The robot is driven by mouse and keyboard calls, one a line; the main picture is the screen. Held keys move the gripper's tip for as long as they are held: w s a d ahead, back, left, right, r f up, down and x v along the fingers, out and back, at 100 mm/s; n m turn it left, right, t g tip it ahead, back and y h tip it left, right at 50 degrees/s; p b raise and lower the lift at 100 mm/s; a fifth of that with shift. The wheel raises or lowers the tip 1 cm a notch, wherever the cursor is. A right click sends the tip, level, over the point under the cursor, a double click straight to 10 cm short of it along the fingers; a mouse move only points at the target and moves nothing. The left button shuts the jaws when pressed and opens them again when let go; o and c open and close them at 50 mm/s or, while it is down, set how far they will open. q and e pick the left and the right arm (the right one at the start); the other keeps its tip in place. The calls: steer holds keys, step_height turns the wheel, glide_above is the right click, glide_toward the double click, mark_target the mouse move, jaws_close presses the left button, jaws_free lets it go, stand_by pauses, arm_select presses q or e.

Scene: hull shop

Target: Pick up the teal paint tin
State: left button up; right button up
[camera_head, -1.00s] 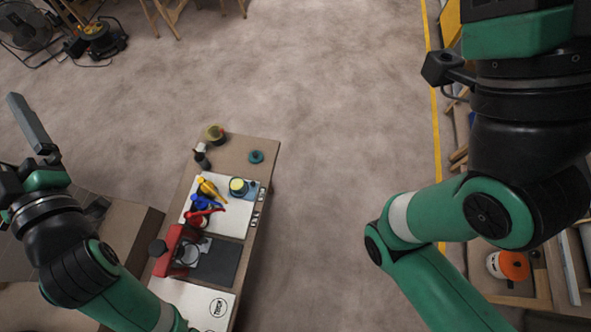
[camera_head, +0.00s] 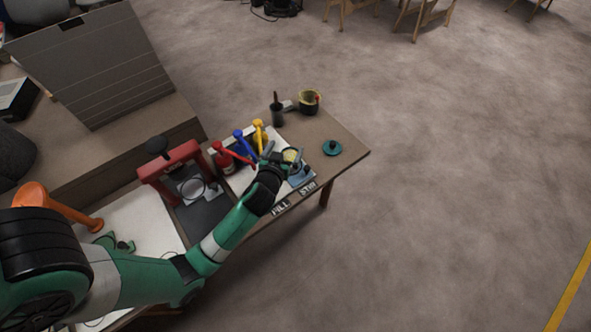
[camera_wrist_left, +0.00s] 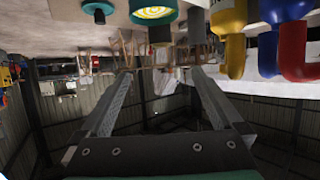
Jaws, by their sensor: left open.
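The teal paint tin (camera_wrist_left: 153,12) shows at the top edge of the left wrist view, with teal sides and yellow-green rings on its face. In the head view its pale yellow top (camera_head: 291,155) shows at the table's right part, its side partly hidden by my left gripper (camera_head: 282,163). In the left wrist view the two fingers of my left gripper (camera_wrist_left: 160,74) are apart with nothing between them. The tin lies beyond their tips in that picture; I cannot tell the exact gap. My right gripper is not in view.
Blue, yellow and red bottles (camera_head: 240,143) stand left of the tin. A dark pot (camera_head: 309,101) and a dark cup (camera_head: 277,114) stand behind. A red press (camera_head: 172,172) is farther left. Floor right of the table is clear.

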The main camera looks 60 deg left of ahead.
arm_select(q)
steer(key=b, duration=0.5)
glide_toward(292, 151)
steer(key=shift+w+a+f, duration=0.7)
steer(key=shift+w+f, duration=0.05)
steer(key=shift+f, duration=0.1)
steer(key=shift+w+a+f, duration=0.15)
steer(key=shift+w+a, duration=0.5)
steer(key=shift+a, duration=0.05)
steer(key=shift+w+a, duration=0.25)
steer(key=shift+w+a+f+b, duration=0.1)
steer(key=shift+a+f+b, duration=0.1)
steer(key=shift+b, duration=0.3)
steer(key=b+x, duration=0.2)
steer(key=x, duration=0.2)
steer(key=shift+r, duration=0.1)
steer(key=shift+w+a, duration=0.15)
steer(key=c, duration=1.5)
